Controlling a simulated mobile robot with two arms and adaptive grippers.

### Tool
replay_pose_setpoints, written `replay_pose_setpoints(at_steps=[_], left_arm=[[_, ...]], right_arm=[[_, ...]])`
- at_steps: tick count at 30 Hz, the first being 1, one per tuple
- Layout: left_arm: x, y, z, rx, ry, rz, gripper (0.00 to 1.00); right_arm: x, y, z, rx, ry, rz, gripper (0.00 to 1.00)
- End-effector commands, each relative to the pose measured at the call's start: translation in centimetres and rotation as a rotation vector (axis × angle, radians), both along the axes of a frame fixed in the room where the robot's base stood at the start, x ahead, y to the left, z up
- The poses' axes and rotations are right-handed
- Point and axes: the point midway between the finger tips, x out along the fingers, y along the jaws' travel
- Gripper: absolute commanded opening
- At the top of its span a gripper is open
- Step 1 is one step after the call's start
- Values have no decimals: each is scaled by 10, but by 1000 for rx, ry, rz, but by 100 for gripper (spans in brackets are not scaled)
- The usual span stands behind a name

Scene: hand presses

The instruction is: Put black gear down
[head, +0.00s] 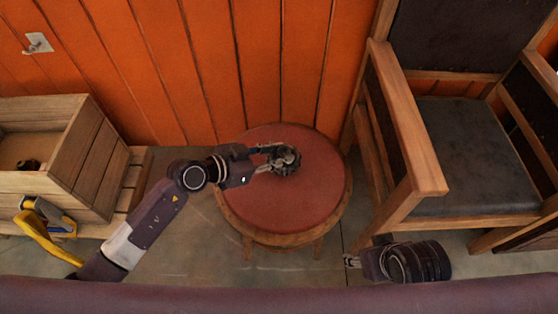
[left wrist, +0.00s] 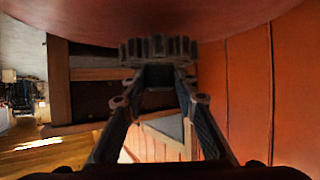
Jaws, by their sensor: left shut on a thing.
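The black gear (head: 287,161) is dark and toothed, with a hole in its middle. My left gripper (head: 268,160) is shut on its near-left side and holds it over the round stool with a reddish top (head: 290,205). In the left wrist view the gear (left wrist: 158,48) sits between the fingertips of the left gripper (left wrist: 158,75), close to the reddish top (left wrist: 110,18). I cannot tell whether it touches that surface. My right gripper (head: 352,261) is at the lower right, beside the stool and away from the gear; its fingers are too small to read.
A wooden armchair with a dark seat (head: 465,160) stands right of the stool. A wooden crate (head: 65,165) and a yellow-handled tool (head: 45,235) are at the left. An orange plank wall (head: 230,70) rises behind. The stool top has bare room around the gear.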

Motion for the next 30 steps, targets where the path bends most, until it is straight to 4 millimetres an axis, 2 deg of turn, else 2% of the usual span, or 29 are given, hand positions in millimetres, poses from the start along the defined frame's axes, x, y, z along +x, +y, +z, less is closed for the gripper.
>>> replay_pose_setpoints(at_steps=[2, 3, 7, 19, 20, 21, 24, 30], left_arm=[[1, 0, -4, -4, -5, 1, 0], [1, 0, -16, -3, -3, 0, 0], [1, 0, -30, -3, -5, 1, 0], [1, -1, -31, -5, -3, 2, 0], [0, 0, -35, 0, 1, 0, 29], [0, 0, -35, 1, 1, 0, 33], [0, 0, -35, 1, 1, 0, 44], [0, 0, -35, 1, 1, 0, 44]], right_arm=[[-3, -1, 8, 0, -7, 0, 46], [-3, -1, -3, 0, -4, 0, 46], [-2, -1, -11, 0, -4, 0, 46], [-2, -1, -8, 0, -4, 0, 46], [-2, 0, -9, 0, -4, 0, 46], [-2, 0, -9, 0, -4, 0, 46], [-2, -1, -9, 0, -3, 0, 46], [-2, 0, -9, 0, -3, 0, 46]])
